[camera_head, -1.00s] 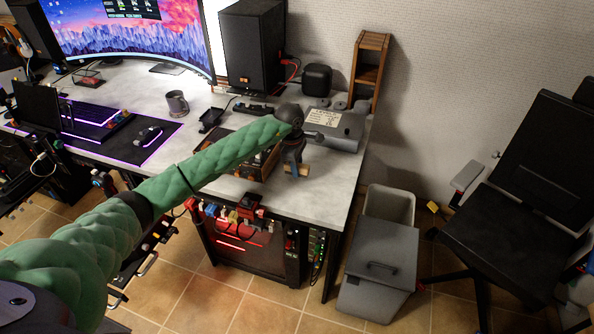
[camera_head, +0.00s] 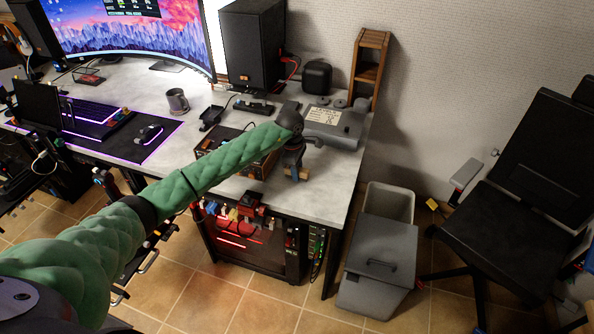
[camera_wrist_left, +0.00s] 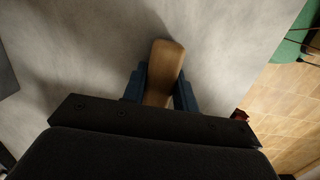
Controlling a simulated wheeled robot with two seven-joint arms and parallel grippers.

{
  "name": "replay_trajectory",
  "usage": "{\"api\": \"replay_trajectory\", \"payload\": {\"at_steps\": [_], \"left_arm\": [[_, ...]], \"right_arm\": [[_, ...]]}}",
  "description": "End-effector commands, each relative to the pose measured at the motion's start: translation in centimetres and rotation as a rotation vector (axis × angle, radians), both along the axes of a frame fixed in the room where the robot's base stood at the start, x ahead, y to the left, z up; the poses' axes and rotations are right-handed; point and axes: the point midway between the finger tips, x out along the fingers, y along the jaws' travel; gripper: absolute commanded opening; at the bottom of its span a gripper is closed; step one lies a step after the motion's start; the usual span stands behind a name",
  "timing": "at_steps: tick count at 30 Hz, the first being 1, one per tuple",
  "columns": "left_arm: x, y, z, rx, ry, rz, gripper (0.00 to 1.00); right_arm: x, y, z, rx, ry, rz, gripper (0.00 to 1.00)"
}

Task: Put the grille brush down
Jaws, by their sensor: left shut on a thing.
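My left gripper (camera_head: 294,168) is over the right part of the grey desk (camera_head: 327,196), near its front edge. In the left wrist view its two dark blue fingers (camera_wrist_left: 160,88) are shut on a tan wooden piece, the grille brush (camera_wrist_left: 164,62). The brush's wooden end also shows just below the gripper in the head view (camera_head: 304,174). Its other end is hidden by the gripper. The brush is at or just above the desk top; I cannot tell whether it touches. My right gripper is in neither view.
A grey device with a label (camera_head: 338,126) lies just behind the gripper. A small wooden shelf (camera_head: 369,66) and a black speaker (camera_head: 253,45) stand at the back. A grey bin (camera_head: 378,266) stands on the floor to the right. Bare desk lies right of the gripper.

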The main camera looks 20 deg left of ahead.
Motion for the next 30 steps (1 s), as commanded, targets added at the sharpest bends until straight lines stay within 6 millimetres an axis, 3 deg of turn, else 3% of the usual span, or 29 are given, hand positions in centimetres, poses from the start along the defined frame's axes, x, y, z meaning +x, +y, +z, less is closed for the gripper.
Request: {"api": "replay_trajectory", "payload": {"at_steps": [2, 3, 6, 20, 25, 28, 30], "left_arm": [[0.0, 0.0, 0.0, 0.000, 0.000, 0.000, 0.06], [0.0, 0.0, 0.0, 0.000, 0.000, 0.000, 0.33], [0.0, 0.0, 0.0, 0.000, 0.000, 0.000, 0.50], [0.0, 0.0, 0.2, 0.000, 0.000, 0.000, 0.50], [0.1, 0.1, 0.8, 0.000, -0.002, -0.001, 0.50], [0.1, 0.2, 1.5, 0.001, -0.002, 0.000, 0.50], [0.1, 0.3, 2.1, 0.002, -0.001, 0.001, 0.50]], "right_arm": [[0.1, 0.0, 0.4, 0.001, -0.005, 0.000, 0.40], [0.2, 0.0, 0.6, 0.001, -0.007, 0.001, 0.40], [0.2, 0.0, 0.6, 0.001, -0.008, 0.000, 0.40], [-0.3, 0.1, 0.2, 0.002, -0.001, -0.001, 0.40], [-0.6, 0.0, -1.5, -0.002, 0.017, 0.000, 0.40], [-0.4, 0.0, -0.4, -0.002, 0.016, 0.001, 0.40], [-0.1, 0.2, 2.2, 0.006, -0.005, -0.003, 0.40]]}}
